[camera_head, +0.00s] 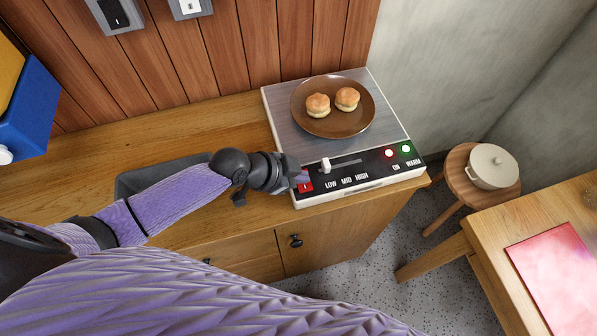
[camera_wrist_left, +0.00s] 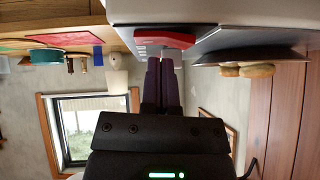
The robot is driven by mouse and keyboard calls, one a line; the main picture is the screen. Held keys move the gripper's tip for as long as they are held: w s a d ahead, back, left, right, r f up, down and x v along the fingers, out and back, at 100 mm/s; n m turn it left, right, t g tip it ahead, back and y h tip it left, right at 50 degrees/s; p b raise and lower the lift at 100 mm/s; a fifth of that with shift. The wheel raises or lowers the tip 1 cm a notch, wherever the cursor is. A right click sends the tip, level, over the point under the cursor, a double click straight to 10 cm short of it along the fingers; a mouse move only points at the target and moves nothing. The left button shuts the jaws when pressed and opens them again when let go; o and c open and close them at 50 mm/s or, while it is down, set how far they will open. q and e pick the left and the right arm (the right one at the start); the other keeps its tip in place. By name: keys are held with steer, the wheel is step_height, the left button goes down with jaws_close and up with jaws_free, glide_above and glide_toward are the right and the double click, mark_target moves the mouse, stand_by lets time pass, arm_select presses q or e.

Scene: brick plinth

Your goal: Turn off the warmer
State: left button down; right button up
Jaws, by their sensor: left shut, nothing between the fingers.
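The warmer has a steel top (camera_head: 283,105) and a black front panel with a white slider (camera_head: 326,165) at the low end. Its red rocker switch (camera_head: 305,187) is at the panel's left end. The red ON light (camera_head: 389,153) and green WARM light (camera_head: 406,149) look lit. My left gripper (camera_head: 302,176) is shut and empty, its fingertips right at the switch and partly covering it. In the left wrist view, the shut purple fingers (camera_wrist_left: 164,62) meet the red switch (camera_wrist_left: 165,40); whether they touch is unclear. My right gripper is not in view.
A brown plate (camera_head: 335,125) with two buns (camera_head: 347,98) sits on the warmer. A grey tray (camera_head: 150,180) lies behind my left forearm on the wooden cabinet. A stool with a white pot (camera_head: 492,167) and a table (camera_head: 490,235) stand at right. Wall switches (camera_head: 115,14) are above.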

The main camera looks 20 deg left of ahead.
arm_select(q)
steer(key=r+p, duration=0.2)
steer(key=r, duration=0.1)
steer(key=r+p, duration=0.1)
steer(key=shift+s+r+p, duration=0.3)
steer(key=shift+r+p, duration=0.05)
steer(key=v, duration=0.9)
steer(key=shift+s+a+f+p, duration=0.15)
steer(key=shift+a+f+p, duration=0.1)
steer(key=shift+f+p, duration=0.2)
steer(key=shift+d, duration=0.1)
